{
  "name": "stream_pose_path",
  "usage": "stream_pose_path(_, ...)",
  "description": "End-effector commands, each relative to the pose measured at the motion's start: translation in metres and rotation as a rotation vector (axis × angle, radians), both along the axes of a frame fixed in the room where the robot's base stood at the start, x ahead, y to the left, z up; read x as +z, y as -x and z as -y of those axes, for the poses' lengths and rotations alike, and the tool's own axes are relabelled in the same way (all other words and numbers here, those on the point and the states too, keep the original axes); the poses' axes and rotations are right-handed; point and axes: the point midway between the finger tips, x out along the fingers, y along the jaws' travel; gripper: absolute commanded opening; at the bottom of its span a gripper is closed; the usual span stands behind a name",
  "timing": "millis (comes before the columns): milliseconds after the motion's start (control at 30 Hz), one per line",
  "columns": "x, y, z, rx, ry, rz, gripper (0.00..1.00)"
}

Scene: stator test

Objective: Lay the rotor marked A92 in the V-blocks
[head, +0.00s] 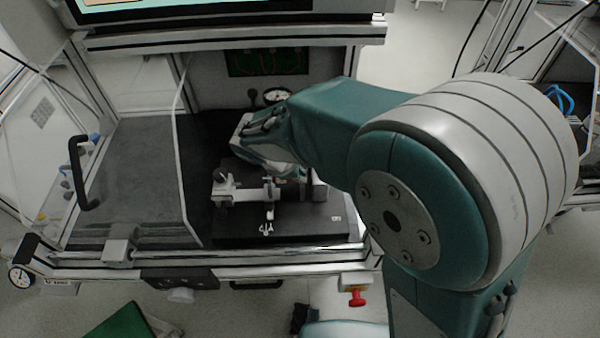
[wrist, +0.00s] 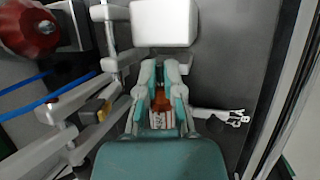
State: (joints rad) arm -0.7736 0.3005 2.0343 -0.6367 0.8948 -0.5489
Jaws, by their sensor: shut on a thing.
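In the wrist view my gripper (wrist: 160,92) is shut on a rotor (wrist: 160,104), which shows copper-orange with a paler banded part between the fingers. No A92 mark can be read. In the head view my gripper (head: 272,150) is over the back of a dark fixture plate (head: 240,228), and my arm hides part of it. A pale metal support (head: 224,188), seemingly one of the V-blocks, stands at the plate's left. Whether the rotor touches the V-blocks cannot be told.
A round dial gauge (head: 277,95) stands behind my gripper. A clear guard panel (head: 180,150) and a black handle (head: 78,172) are to the left. A red knob (head: 357,298) sits under the bench's front edge. The left bench surface (head: 125,180) is bare.

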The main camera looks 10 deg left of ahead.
Motion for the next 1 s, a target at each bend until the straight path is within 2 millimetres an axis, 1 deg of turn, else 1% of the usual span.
stream_pose_path(33,-0.0111,0.0063,0.0033,-0.004,0.012,-0.024,0.00)
stream_pose_path(433,-0.0127,0.0069,0.0031,-0.005,0.010,-0.025,0.00)
stream_pose_path(1000,-0.0201,0.0076,0.0033,-0.004,0.008,-0.025,0.00)
